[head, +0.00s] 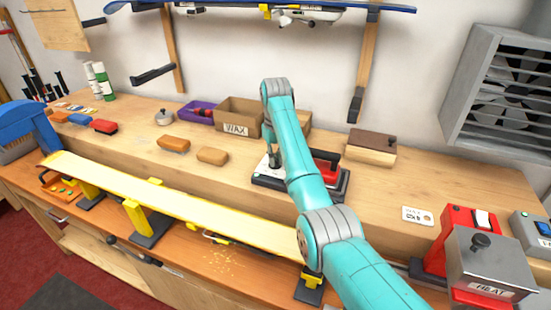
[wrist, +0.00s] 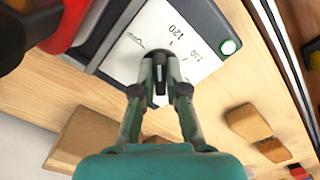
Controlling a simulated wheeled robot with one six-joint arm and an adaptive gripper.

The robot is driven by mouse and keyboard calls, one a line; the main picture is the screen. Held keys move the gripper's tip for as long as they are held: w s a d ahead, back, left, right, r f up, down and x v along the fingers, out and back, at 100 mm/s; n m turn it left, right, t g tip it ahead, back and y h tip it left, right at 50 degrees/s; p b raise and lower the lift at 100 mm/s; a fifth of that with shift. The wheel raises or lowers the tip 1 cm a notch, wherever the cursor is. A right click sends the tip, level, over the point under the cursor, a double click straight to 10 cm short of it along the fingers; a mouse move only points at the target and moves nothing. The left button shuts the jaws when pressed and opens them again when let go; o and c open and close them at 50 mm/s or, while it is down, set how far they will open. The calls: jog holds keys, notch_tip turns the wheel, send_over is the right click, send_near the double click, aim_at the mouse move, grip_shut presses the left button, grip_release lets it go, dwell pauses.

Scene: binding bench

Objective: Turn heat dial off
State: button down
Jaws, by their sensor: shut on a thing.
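A heat dial (wrist: 160,88) shows as a dark knob on a white scale plate (wrist: 135,60) in the wrist view. Printed numbers, one reading 120, surround it. My gripper (wrist: 160,72) is shut on the dial, a finger on each side. A green light (wrist: 228,47) glows at the plate's corner. In the head view my gripper (head: 271,160) reaches down to the left end of the waxing iron (head: 327,160), which has a red handle and sits on the bench. My arm hides part of the iron. The dial's pointer setting cannot be read.
A grey metal box labelled HEAT (head: 490,265) with a black knob stands at front right, by a red switch box (head: 455,222). A cardboard box (head: 238,116) is behind my gripper. A yellow ski (head: 170,195) lies along the front. Brown blocks (head: 212,156) sit to the left.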

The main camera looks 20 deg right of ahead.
jog(key=n, duration=0.6)
jog(key=shift+d+n, duration=0.1)
jog(key=shift+n, duration=0.3)
dwell(0.3)
jog(key=c, duration=1.2)
grip_release()
jog(key=shift+w, duration=0.1)
